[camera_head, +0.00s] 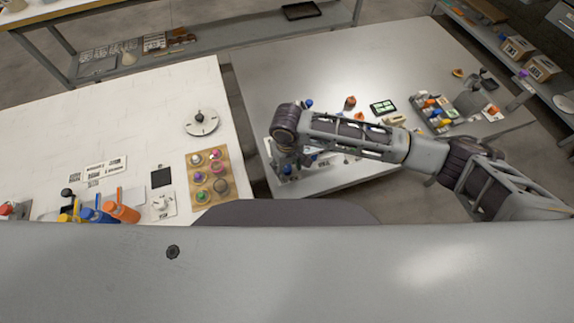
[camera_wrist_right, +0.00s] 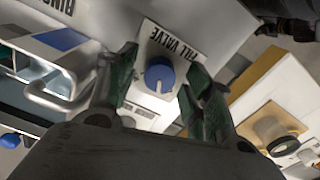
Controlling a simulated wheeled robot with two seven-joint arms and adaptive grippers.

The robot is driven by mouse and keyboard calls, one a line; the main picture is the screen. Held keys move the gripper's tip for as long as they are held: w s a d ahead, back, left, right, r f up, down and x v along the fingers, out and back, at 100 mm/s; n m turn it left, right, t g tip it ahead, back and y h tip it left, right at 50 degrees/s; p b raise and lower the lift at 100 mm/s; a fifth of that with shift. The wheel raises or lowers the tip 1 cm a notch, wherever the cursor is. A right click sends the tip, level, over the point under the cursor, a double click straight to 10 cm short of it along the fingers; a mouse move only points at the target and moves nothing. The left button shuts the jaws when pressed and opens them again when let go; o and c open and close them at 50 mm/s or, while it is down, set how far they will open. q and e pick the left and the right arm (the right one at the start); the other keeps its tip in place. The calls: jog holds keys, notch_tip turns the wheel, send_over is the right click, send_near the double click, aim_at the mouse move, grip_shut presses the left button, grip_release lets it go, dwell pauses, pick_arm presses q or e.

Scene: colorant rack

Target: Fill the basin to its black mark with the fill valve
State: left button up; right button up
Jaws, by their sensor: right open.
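The fill valve is a blue knob (camera_wrist_right: 160,75) on a white plate lettered FILL VALVE, seen in the right wrist view. My right gripper (camera_wrist_right: 163,62) is open, with its dark green fingers on either side of the knob; whether they touch it I cannot tell. A pale open-topped vessel (camera_wrist_right: 36,70) with a handle and a blue patch is at the left of that view and may be the basin. I cannot make out a black mark or the water level. In the head view my right arm reaches left over the grey table and hides much of this area. My left gripper is not in view.
In the head view, a white table (camera_head: 100,120) on the left bears a round dial (camera_head: 201,122) and a wooden board of coloured knobs (camera_head: 196,190). The grey table (camera_head: 280,65) has a clear back part. A rack of coloured items (camera_head: 432,108) stands at its right.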

jog(key=c, duration=1)
jog(key=shift+n+p, duration=1.2)
jog(key=shift+p, duration=0.6)
jog(key=shift+n+p, duration=0.9)
jog(key=shift+p, duration=0.05)
jog(key=o, duration=1)
